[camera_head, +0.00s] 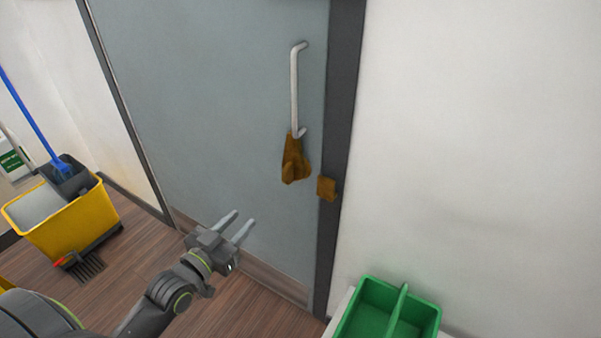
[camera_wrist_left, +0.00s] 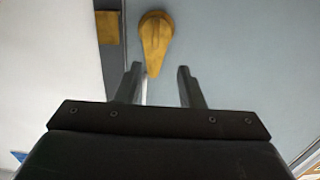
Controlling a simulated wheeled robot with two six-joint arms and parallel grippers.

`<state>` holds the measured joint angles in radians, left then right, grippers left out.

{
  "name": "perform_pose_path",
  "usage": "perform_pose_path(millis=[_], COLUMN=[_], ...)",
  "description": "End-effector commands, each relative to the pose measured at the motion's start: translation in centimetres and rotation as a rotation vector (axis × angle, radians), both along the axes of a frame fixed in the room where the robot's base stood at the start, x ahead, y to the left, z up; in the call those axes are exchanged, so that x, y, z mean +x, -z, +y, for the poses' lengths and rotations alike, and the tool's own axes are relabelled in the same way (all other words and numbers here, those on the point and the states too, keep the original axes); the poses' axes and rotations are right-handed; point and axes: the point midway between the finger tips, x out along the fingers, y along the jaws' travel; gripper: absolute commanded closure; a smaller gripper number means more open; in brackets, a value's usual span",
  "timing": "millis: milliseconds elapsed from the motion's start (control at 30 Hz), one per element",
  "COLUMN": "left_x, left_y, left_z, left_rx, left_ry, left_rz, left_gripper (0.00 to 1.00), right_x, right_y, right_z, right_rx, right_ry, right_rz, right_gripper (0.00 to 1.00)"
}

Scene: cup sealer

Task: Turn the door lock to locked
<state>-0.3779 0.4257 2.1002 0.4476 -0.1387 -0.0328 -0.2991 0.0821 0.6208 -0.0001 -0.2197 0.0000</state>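The grey door (camera_head: 220,110) stands closed in its dark frame. A brown-gold lock turn piece (camera_head: 294,162) sits on the door just below the white bar handle (camera_head: 294,90). It is wide at the bottom and narrows upward toward the handle's lower end. A square brown-gold plate (camera_head: 326,188) is on the frame beside it. My left gripper (camera_head: 234,226) is open and empty, below and left of the lock, apart from it. In the left wrist view the lock (camera_wrist_left: 156,38) lies beyond the open fingertips (camera_wrist_left: 160,72), narrow end toward them. My right gripper is not in view.
A yellow mop bucket (camera_head: 75,222) with a blue-handled tool stands on the wood floor at the left. A green divided bin (camera_head: 370,310) stands at the lower right by the white wall (camera_head: 470,150). The space before the door is clear.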

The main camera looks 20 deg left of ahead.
Motion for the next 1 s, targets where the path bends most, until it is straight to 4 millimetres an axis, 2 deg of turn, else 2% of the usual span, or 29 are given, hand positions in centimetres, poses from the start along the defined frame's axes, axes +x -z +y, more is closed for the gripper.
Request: perform_pose_path(millis=[100, 267, 1000], left_x=[0.0, 1.4, 14.4], left_y=[-1.0, -1.1, -1.0], left_z=[-0.4, -0.6, -2.5], left_rx=[-0.004, -0.005, -0.004], left_ry=[0.013, 0.013, 0.012], left_rz=[-0.022, -0.024, -0.023], left_gripper=[0.65, 0.65, 0.65], right_x=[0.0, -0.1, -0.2], right_y=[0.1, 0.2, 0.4], right_z=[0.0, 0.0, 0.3], right_rx=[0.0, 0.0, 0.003], right_ry=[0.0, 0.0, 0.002], right_rz=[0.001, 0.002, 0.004], right_gripper=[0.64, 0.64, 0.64])
